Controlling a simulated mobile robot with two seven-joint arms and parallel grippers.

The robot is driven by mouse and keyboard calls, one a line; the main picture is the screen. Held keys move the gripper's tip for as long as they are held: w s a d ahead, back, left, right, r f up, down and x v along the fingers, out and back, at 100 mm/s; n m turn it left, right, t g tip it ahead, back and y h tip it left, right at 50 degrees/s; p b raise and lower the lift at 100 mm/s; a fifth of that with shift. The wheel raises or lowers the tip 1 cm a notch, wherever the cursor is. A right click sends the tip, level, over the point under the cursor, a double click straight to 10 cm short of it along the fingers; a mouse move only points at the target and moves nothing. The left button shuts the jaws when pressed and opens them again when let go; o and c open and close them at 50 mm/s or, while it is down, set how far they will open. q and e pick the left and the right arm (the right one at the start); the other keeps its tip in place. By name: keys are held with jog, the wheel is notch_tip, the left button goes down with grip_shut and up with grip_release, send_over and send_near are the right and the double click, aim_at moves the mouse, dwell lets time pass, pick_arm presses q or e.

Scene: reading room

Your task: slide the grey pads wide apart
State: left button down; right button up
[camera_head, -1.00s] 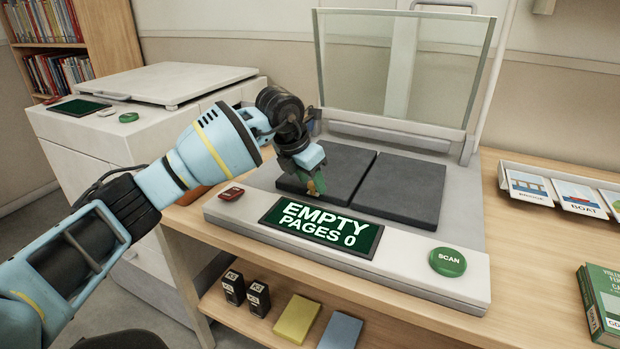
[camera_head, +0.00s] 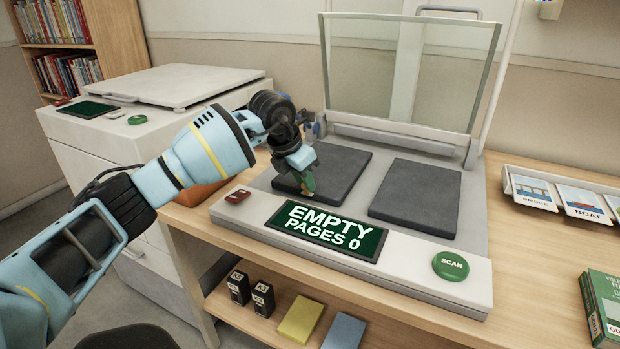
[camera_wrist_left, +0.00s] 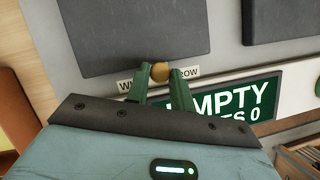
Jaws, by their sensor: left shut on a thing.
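Two dark grey pads lie on the bed of a scanner (camera_head: 350,262), with a clear gap between them. The left pad (camera_head: 338,165) and the right pad (camera_head: 416,197) also show at the top of the left wrist view (camera_wrist_left: 135,35). My left gripper (camera_head: 308,192) is at the front edge of the left pad. In the left wrist view its green fingers are shut on a small yellow-brown knob (camera_wrist_left: 160,72) at that edge. A label behind the fingers is partly hidden. My right gripper is not in view.
The scanner's clear lid (camera_head: 408,70) stands raised behind the pads. The display (camera_head: 328,230) reads "EMPTY PAGES 0". A green SCAN button (camera_head: 450,265) is at the front right and a red button (camera_head: 238,196) at the front left. Picture cards (camera_head: 580,198) and a green book (camera_head: 604,305) are at right.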

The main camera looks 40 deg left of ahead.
pick_arm(q)
jog(key=c, duration=1.2)
grip_release()
jog(key=shift+s+a, duration=0.1)
jog(key=shift+a, duration=0.3)
jog(key=shift+d, duration=0.1)
jog(key=shift+s+r, duration=0.15)
jog(key=shift+r, duration=0.4)
jog(key=p+v, duration=0.1)
jog(key=v, duration=0.5)
jog(key=shift+s+r, duration=0.2)
jog(key=shift+r, duration=0.2)
jog(key=shift+f, duration=0.1)
